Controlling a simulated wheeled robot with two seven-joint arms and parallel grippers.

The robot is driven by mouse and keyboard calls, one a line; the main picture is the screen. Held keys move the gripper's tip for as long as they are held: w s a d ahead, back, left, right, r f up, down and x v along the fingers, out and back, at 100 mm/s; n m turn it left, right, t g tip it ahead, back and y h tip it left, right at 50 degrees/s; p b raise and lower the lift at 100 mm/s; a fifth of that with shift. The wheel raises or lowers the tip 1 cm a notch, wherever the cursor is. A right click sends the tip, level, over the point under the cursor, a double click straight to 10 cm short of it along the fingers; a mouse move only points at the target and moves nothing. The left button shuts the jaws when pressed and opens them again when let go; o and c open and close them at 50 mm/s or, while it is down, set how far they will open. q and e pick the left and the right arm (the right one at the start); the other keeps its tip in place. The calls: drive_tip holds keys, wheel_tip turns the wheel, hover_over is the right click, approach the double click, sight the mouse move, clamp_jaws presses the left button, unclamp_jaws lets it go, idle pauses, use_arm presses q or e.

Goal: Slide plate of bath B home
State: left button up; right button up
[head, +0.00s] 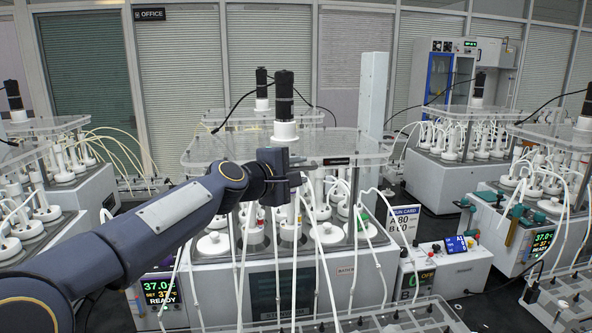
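A clear plate (228,150) with a black motor (284,95) on a white collar sits above the middle bath (345,270), over several white-capped bottles (326,233). I cannot read a letter on this bath that marks it as B. My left gripper (298,171) is at the plate's front edge, near its middle, just left of a small dark label (338,161). The fingers are small and dark, and I cannot tell whether they touch or grip the edge. My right gripper is not in view.
A run card (404,224) and a control box (445,268) reading OFF stand right of the bath. Thin white tubes hang in front of it. A clear rack (400,318) lies at the front. Similar baths stand left and right (462,135).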

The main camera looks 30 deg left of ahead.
use_arm(q)
drive_tip(key=shift+a, duration=0.1)
drive_tip(key=b+v, duration=0.2)
drive_tip(key=v, duration=0.5)
drive_tip(key=shift+s, duration=0.35)
drive_tip(key=s+d+f+m+g, duration=0.3)
drive_tip(key=s+d+f+m, duration=0.1)
drive_tip(key=s+f, duration=0.5)
drive_tip(key=s+d+f+m+g, duration=0.4)
drive_tip(key=s+f+m, duration=0.3)
drive_tip(key=f, duration=0.4)
drive_tip(key=s+d+f+m+g+h, duration=0.1)
drive_tip(key=s+d+f+m+g, duration=0.2)
drive_tip(key=s+f, duration=0.7)
drive_tip(key=shift+s+d+f+m, duration=0.4)
drive_tip(key=shift+d+m, duration=0.15)
drive_tip(key=shift+m, duration=0.65)
